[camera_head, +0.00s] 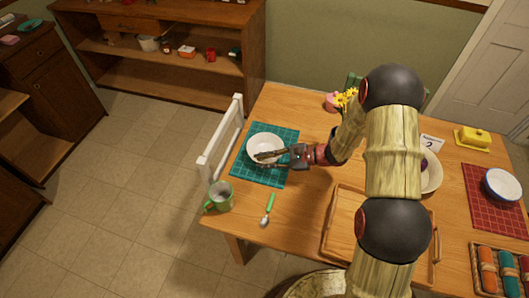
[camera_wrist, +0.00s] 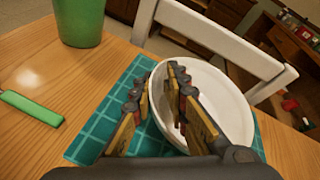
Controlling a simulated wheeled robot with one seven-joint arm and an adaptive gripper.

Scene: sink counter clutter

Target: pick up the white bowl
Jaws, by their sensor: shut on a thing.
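The white bowl (camera_head: 262,142) sits on the teal checked placemat (camera_head: 247,175) at the left end of the wooden table. It also shows in the wrist view (camera_wrist: 228,95), upright, with its open side up. My gripper (camera_head: 268,155) reaches in from the right over the bowl's near side. In the wrist view my gripper (camera_wrist: 160,110) has one finger outside the bowl and the other inside, shut on the bowl's near wall. The bowl's near rim is partly hidden behind the fingers. I cannot tell whether the bowl is lifted clear of the mat.
A green mug (camera_head: 220,196) and a green-handled spoon (camera_head: 268,210) lie near the mat. A white chair back (camera_head: 222,142) stands at the table's left edge. A wooden tray (camera_head: 335,225), a red mat (camera_head: 484,213) and a white bowl with a blue rim (camera_head: 502,186) are to the right.

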